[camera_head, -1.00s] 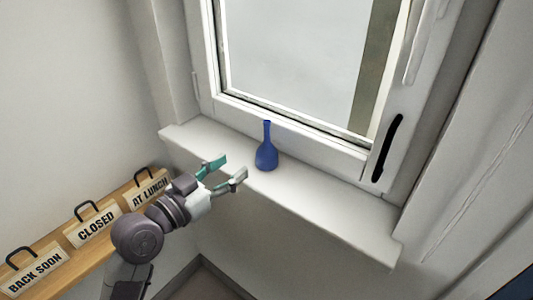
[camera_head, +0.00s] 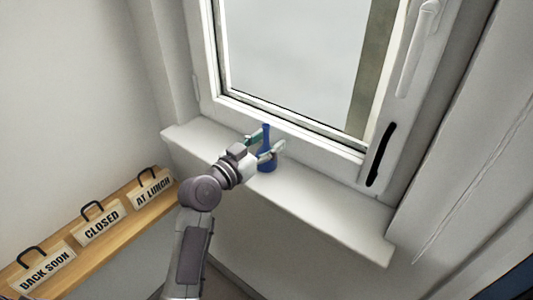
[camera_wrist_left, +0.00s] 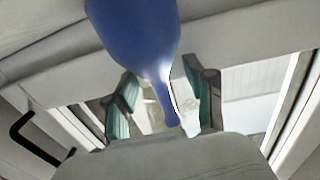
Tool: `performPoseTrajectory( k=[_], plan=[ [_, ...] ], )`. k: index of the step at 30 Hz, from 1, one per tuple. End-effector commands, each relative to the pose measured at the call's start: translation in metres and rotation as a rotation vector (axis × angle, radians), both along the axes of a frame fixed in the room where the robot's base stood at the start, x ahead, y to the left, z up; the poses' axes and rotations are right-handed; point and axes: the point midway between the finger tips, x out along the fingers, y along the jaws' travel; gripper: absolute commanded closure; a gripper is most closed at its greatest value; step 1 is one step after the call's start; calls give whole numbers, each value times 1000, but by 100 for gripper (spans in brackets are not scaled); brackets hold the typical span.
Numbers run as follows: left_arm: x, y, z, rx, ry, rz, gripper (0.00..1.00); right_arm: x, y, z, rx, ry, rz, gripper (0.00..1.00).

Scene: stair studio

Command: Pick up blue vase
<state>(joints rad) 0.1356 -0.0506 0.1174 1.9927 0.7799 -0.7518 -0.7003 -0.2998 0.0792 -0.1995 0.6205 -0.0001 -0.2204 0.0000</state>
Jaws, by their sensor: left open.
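The blue vase (camera_head: 267,163) has a round body and a thin neck, and stands upright on the white window sill (camera_head: 318,196). My left gripper (camera_head: 262,146) is open, with its fingers at the vase's neck and upper body, partly hiding it in the head view. In the left wrist view the vase (camera_wrist_left: 140,30) looks large and its neck runs between the two teal-padded fingers of the left gripper (camera_wrist_left: 160,104). Gaps show between the neck and both fingers, so they look apart. My right gripper is not in view.
The window frame (camera_head: 290,124) rises close behind the vase. A wooden shelf (camera_head: 105,240) at the lower left holds bags or signs, including one reading CLOSED (camera_head: 100,226). The sill is bare to either side of the vase.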

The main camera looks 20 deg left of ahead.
Motion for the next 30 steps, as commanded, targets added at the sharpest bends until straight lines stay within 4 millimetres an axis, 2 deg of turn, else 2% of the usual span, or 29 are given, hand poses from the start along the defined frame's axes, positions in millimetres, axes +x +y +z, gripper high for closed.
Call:
performPoseTrajectory(
  k=[5, 15, 30],
  plan=[
    [0, 0, -1, 0, 1, 0, 45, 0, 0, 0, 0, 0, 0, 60],
    [0, 0, -1, 0, 1, 0, 100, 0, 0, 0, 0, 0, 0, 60],
    [0, 0, -2, 1, 5, 0, 100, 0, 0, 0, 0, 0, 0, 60]
  ],
)
